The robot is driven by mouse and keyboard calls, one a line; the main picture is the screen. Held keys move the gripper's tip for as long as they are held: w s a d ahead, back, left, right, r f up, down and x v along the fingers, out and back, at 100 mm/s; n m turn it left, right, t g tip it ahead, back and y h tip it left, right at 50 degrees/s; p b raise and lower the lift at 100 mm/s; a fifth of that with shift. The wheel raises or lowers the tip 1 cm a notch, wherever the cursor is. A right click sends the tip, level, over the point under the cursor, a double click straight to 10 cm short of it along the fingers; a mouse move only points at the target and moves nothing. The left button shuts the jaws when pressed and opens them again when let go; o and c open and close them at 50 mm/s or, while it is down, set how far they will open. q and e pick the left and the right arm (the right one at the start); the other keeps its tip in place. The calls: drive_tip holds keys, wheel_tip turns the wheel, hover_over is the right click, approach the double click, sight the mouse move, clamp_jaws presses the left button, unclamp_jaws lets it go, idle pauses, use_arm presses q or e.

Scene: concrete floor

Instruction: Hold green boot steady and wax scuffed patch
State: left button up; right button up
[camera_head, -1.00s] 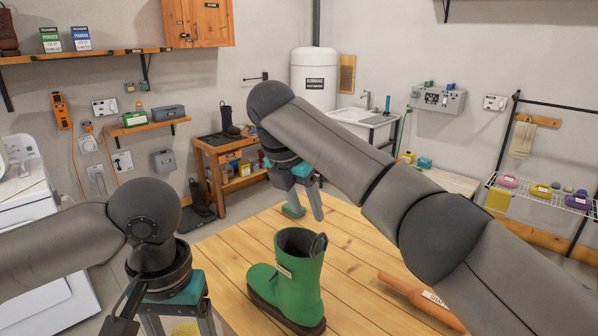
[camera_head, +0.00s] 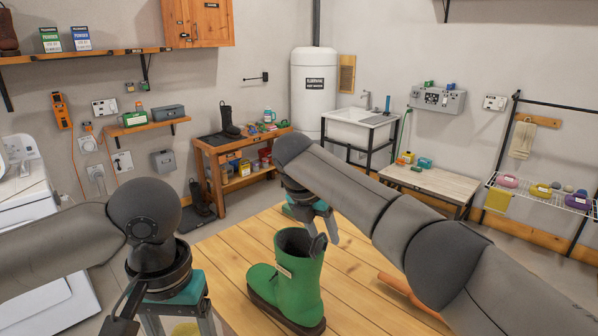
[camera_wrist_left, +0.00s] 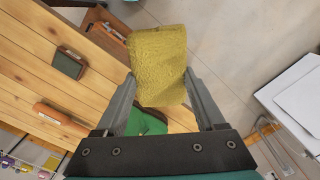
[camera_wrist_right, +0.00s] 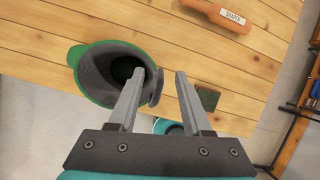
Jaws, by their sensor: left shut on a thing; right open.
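The green boot (camera_head: 297,283) stands upright on the wooden table, its dark lining and grey pull loop facing up. In the right wrist view its opening (camera_wrist_right: 112,72) is left of my right gripper (camera_wrist_right: 163,72), which is open. The loop shows between the two fingers; I cannot tell whether they touch it. In the head view the right gripper (camera_head: 322,232) is at the boot's upper right rim. My left gripper (camera_wrist_left: 160,80) is shut on a yellow sponge-like pad (camera_wrist_left: 158,58), held left of the boot. The scuffed patch cannot be made out.
A wooden tool labelled SHAPER (camera_wrist_right: 232,17) lies on the table, partly behind my right arm in the head view. A dark green block (camera_wrist_right: 207,97) and a teal round thing (camera_wrist_right: 168,126) are near the right gripper. A bench (camera_head: 240,150) and sink (camera_head: 360,122) stand behind.

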drive_tip(key=shift+x, duration=0.9)
drive_tip(key=shift+c, duration=0.2)
clamp_jaws()
idle(0.6)
drive_tip(key=shift+w+r, duration=0.1)
drive_tip(key=shift+r, duration=0.05)
drive_tip(key=shift+f, duration=0.25)
drive_tip(key=shift+s+a, duration=0.25)
idle(0.5)
drive_tip(key=shift+f, duration=0.15)
